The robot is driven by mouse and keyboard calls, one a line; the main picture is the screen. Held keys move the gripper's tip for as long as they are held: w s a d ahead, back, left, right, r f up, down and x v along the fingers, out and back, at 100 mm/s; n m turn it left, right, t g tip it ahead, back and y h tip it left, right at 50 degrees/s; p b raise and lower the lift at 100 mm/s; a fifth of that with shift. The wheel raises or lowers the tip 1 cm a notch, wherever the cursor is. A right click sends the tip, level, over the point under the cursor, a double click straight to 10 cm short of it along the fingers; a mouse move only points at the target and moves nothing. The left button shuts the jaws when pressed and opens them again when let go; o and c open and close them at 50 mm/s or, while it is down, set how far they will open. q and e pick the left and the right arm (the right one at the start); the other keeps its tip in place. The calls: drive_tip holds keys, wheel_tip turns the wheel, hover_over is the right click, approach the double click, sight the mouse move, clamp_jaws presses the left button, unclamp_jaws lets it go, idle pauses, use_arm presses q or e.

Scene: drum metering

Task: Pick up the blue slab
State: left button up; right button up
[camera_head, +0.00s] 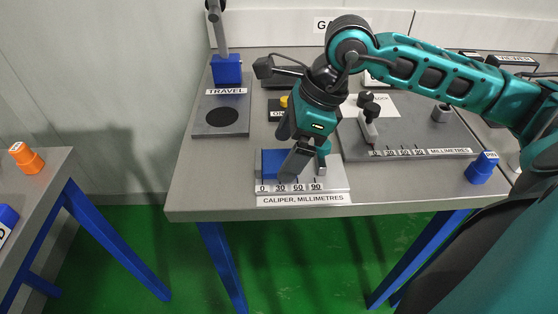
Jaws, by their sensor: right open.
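The blue slab (272,163) lies on the light caliper plate (335,183) at the front of the grey bench, toward the left end of its scale. My right gripper (287,155) comes down from above over the slab. Its dark fingers are apart and hide part of the slab's right side. I cannot tell whether a finger touches the slab. My left gripper is out of view.
A travel gauge (221,118) with a blue block on its post stands to the left. A grey millimetre plate (425,140) lies to the right, with a blue pin piece (482,167) near the bench edge. A side table (50,172) bears an orange piece (26,158).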

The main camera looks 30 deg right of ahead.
drive_tip(key=shift+x, duration=0.8)
drive_tip(key=shift+c, duration=0.2)
drive_tip(key=c, duration=1.2)
